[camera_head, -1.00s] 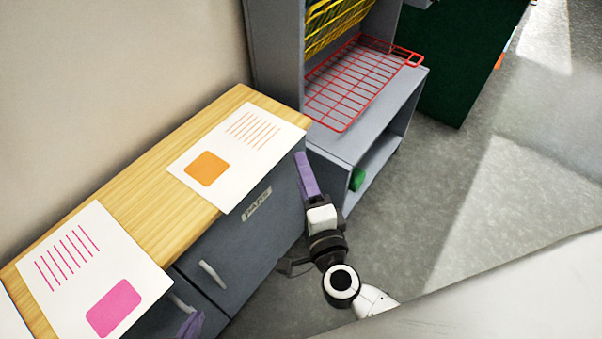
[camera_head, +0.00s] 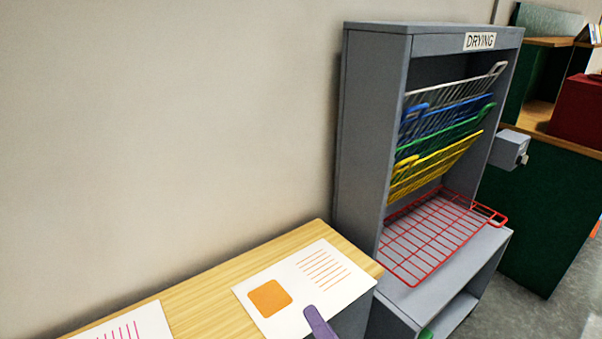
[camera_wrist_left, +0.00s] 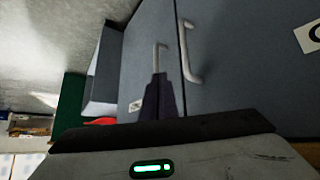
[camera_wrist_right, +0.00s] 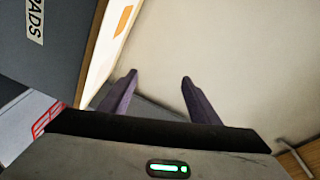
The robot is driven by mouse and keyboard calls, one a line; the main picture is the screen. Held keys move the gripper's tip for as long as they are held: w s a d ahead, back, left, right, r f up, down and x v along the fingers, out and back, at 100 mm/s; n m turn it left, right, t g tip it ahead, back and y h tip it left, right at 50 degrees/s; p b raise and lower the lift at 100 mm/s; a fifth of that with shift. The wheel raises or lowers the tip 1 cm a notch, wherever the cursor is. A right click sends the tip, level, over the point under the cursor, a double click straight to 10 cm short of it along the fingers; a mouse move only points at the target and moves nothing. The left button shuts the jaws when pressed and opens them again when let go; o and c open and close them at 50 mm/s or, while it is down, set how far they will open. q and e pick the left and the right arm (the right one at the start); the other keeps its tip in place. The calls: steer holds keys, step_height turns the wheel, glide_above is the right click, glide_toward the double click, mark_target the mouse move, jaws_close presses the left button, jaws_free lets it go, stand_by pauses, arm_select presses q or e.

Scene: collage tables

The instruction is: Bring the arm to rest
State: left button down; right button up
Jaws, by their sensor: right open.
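My right gripper (camera_wrist_right: 158,88) is open, with its two purple fingers apart and nothing between them in the right wrist view. In the head view one purple finger (camera_head: 319,324) shows at the bottom edge, over the near side of the sheet with the orange square (camera_head: 310,285). The rest of that arm is out of the head view. My left gripper (camera_wrist_left: 161,92) shows only in the left wrist view. Its dark purple fingers are together, with nothing seen in them, in front of grey cabinet doors with handles (camera_wrist_left: 190,60).
The wood-topped cabinet (camera_head: 215,297) also bears a pink-lined sheet (camera_head: 135,322). Right of it stands a grey drying rack (camera_head: 360,130) with coloured wire shelves; the red one (camera_head: 430,240) lies lowered. A green cabinet (camera_head: 550,210) stands farther right, by open floor.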

steer(key=s+d+f+n+g, duration=0.1)
steer(key=s+f+n+g, duration=0.5)
steer(key=s+n+g, duration=0.3)
steer(key=s+d+f+n+g+h, duration=0.1)
steer(key=s+d+f+g+h, duration=0.25)
steer(key=d, duration=0.55)
steer(key=s+d+f+g+h, duration=0.1)
steer(key=s+d+f+h, duration=0.1)
steer(key=s+d+h, duration=0.4)
steer(key=w+a+f+t+y, duration=0.1)
steer(key=f+t+y, duration=0.1)
steer(key=f, duration=0.4)
steer(key=w+a+f+t+y, duration=0.1)
steer(key=a+f+t+y, duration=0.1)
steer(key=f, duration=0.4)
steer(key=shift+w+a+t, duration=0.15)
steer(key=shift+w+t, duration=0.25)
steer(key=shift+t, duration=0.15)
